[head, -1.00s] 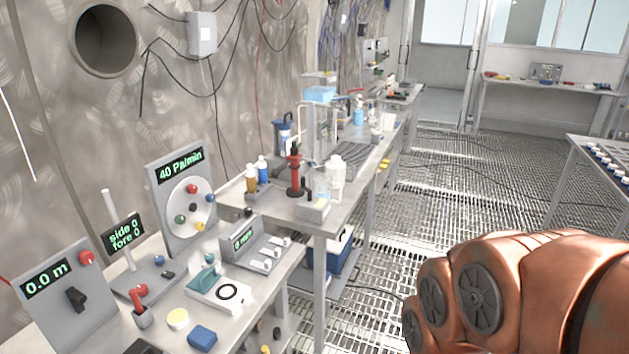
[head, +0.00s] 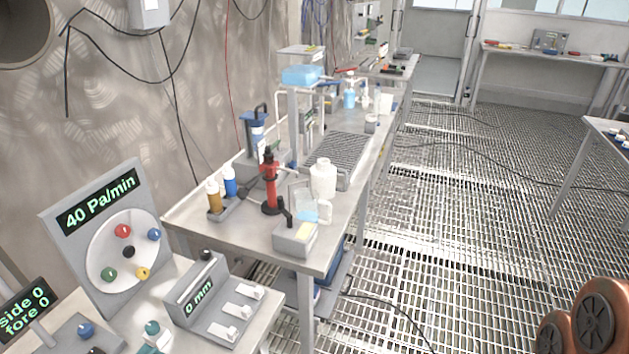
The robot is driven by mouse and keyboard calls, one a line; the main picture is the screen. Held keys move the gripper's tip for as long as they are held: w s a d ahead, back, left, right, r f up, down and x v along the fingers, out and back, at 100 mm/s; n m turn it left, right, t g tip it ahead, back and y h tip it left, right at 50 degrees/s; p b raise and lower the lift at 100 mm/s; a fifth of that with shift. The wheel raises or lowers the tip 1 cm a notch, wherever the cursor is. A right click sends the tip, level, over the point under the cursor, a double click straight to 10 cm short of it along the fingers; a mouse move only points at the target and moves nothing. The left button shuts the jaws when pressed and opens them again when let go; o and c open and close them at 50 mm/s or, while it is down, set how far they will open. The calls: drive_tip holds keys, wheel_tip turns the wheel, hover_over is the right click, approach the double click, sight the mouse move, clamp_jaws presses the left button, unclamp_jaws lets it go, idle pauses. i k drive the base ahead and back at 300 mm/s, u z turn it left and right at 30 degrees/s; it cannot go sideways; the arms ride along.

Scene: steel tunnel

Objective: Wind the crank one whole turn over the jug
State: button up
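A red upright device (head: 269,182) with a black top and a dark arm sticking out to its left stands on the near end of the long bench; the arm may be the crank, but I cannot be sure. Close to its right is a clear container with a handle (head: 304,200), perhaps the jug, with something pale blue low in or behind it. A white bottle (head: 323,179) stands just behind that. Whether the crank is over the container cannot be told. My gripper is out of view; only orange parts of my arm show at the lower right.
A grey box (head: 295,240) sits at the bench's front corner. Brown and blue bottles (head: 214,196) stand left of the red device. The nearer bench holds a dial panel (head: 108,235) and a switch box (head: 213,305). The grated floor (head: 450,240) to the right is mostly open.

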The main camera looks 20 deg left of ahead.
sight(280, 199)
drive_tip(key=u, duration=0.15)
drive_tip(key=i, duration=0.7)
drive_tip(key=u, duration=1)
drive_tip(key=i, duration=0.5)
drive_tip(key=u, duration=0.5)
